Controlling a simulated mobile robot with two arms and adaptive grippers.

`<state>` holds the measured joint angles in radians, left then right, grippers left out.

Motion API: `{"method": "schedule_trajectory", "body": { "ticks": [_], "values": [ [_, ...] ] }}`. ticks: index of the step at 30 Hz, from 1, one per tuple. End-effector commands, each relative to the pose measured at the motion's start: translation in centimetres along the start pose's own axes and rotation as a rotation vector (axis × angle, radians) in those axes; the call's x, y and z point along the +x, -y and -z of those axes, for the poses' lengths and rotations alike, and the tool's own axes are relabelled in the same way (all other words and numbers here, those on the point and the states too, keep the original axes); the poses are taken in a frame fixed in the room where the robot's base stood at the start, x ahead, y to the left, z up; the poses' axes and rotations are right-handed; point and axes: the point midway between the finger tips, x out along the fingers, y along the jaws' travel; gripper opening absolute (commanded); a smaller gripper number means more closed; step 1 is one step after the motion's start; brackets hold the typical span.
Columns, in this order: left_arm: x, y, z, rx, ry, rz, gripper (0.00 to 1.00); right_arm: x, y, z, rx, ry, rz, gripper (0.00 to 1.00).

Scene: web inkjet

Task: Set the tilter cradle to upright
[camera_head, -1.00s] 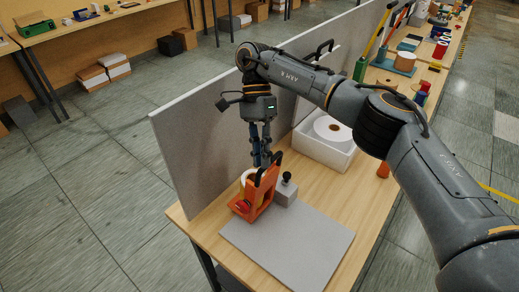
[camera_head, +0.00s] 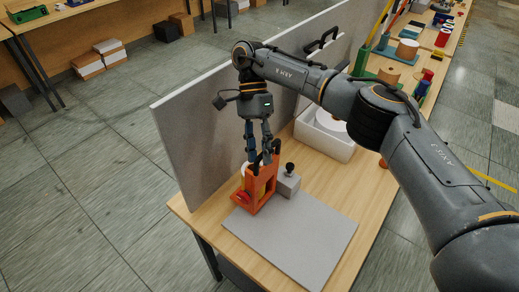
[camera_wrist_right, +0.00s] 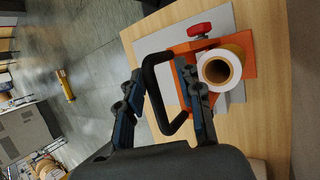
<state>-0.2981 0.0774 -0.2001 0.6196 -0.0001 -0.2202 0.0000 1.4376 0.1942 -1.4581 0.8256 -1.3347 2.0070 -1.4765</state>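The orange tilter cradle (camera_head: 251,205) stands at the near end of the bench beside the grey partition. It has a black handle loop (camera_wrist_right: 148,88) and a red knob (camera_wrist_right: 199,29). In the wrist view a white roll with a brown core (camera_wrist_right: 219,69) sits against it. The cradle's exact tilt is hard to judge. My right gripper (camera_head: 259,157) points down at the top of the cradle. In the wrist view its fingers (camera_wrist_right: 158,70) are apart, with the handle loop between them; whether they touch it is unclear. My left gripper is not in view.
A grey block with a black knob (camera_head: 288,186) stands right beside the cradle. A flat grey plate (camera_head: 290,240) lies in front. A white box holding a large roll (camera_head: 309,136) is behind. The grey partition (camera_head: 200,150) stands close on the left.

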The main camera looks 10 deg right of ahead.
Motion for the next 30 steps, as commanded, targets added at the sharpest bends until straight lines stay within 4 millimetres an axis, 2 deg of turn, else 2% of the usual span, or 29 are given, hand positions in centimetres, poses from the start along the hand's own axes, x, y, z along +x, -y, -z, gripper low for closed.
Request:
{"method": "schedule_trajectory", "body": {
  "ticks": [8,21,30],
  "values": [
    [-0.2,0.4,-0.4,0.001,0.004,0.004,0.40,-0.7,-0.3,-0.2,0.002,-0.001,0.002,0.36],
    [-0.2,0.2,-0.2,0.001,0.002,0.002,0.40,-7.0,-3.8,-2.9,0.002,-0.005,0.004,0.36],
    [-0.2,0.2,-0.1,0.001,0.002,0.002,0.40,-8.4,-4.6,-3.5,0.000,-0.001,0.001,0.36]
  ]
}}
